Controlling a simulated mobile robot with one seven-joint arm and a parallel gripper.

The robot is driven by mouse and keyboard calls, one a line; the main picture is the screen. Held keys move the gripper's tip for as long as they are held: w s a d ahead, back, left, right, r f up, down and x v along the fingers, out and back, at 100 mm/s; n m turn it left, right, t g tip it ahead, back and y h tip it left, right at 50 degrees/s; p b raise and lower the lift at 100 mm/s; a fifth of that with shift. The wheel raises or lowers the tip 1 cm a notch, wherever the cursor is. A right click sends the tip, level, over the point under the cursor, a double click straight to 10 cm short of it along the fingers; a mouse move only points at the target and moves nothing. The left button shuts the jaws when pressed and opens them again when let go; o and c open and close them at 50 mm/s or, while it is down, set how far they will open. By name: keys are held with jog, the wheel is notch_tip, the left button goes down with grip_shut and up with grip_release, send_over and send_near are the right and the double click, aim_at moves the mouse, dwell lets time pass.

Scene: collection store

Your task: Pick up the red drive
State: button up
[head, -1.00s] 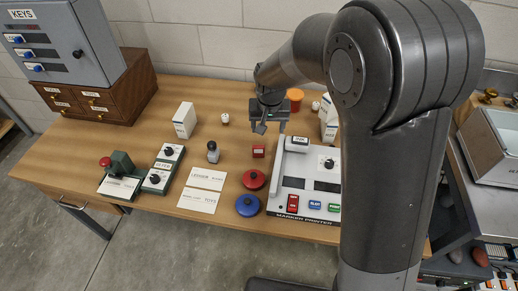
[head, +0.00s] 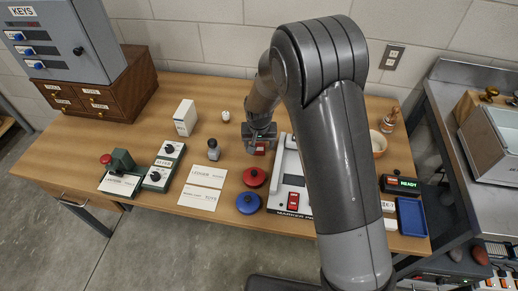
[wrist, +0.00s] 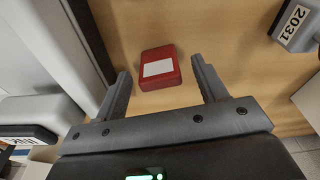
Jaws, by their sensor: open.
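The red drive (wrist: 160,68) is a small red block with a white label, lying flat on the wooden table. In the head view the red drive (head: 260,148) shows just at my gripper, partly hidden by it. My gripper (wrist: 163,84) is open, with one finger to the left and one to the right of the drive in the wrist view. The drive sits between and a little beyond the fingertips, with a gap on each side. In the head view my gripper (head: 260,143) is low over the table.
The marker printer (head: 293,182) stands close to the right of the drive. A red round lid (head: 254,177) and a blue one (head: 248,203) lie in front. A grey-topped stamp (head: 214,150) marked 2031 (wrist: 297,23) stands to the left. My arm hides part of the table.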

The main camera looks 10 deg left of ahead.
jog(key=shift+w+f, duration=0.15)
jog(key=shift+f, duration=0.75)
jog(key=c, duration=1.1)
